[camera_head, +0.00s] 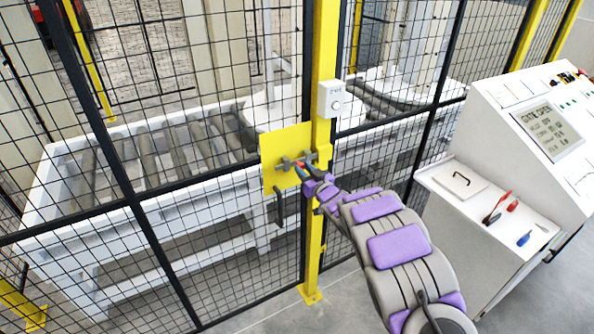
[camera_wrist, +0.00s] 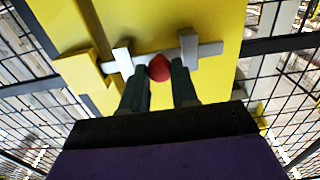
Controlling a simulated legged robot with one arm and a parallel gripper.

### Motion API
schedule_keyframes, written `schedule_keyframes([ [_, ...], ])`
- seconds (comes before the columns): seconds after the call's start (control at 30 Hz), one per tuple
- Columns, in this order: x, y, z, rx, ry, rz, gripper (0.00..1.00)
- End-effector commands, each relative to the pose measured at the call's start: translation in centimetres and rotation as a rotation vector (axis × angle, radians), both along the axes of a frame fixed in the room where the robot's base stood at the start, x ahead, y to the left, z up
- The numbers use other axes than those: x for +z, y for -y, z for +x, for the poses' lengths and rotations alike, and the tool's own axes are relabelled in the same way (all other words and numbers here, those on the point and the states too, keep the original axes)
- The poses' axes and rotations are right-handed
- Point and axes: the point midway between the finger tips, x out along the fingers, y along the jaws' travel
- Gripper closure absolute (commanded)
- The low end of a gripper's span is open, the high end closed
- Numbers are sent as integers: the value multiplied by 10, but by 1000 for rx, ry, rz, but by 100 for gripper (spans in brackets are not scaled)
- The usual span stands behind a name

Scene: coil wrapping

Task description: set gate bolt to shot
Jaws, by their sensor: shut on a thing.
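The gate bolt (camera_head: 287,163) is a grey bar in brackets on a yellow plate (camera_head: 272,147) beside the yellow gate post (camera_head: 325,60). In the wrist view the bar (camera_wrist: 208,50) runs across the plate through two pale brackets. Its left end comes close to a yellow block (camera_wrist: 85,72) across a dark gap; I cannot tell whether it enters the block. My gripper (camera_head: 305,170) is at the bolt, with its dark fingers (camera_wrist: 159,80) on either side of the red knob (camera_wrist: 159,67), shut on it. The fingers hide part of the knob.
Black mesh fence panels stand around the post, with a roller conveyor (camera_head: 150,150) behind. A dark handle (camera_head: 280,205) hangs below the plate. A grey box (camera_head: 332,99) is on the post. At right is a console (camera_head: 490,110) whose screen (camera_head: 547,130) appears to read "GATE OPEN".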

Motion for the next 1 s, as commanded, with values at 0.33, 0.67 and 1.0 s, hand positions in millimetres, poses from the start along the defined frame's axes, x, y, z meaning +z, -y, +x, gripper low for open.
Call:
schedule_keyframes([
  [0.33, 1, 15, 9, -4, 2, 0, 100],
  [0.67, 1, 16, 9, -3, 2, 2, 53],
  [1.0, 1, 14, 8, -1, 3, -1, 46],
])
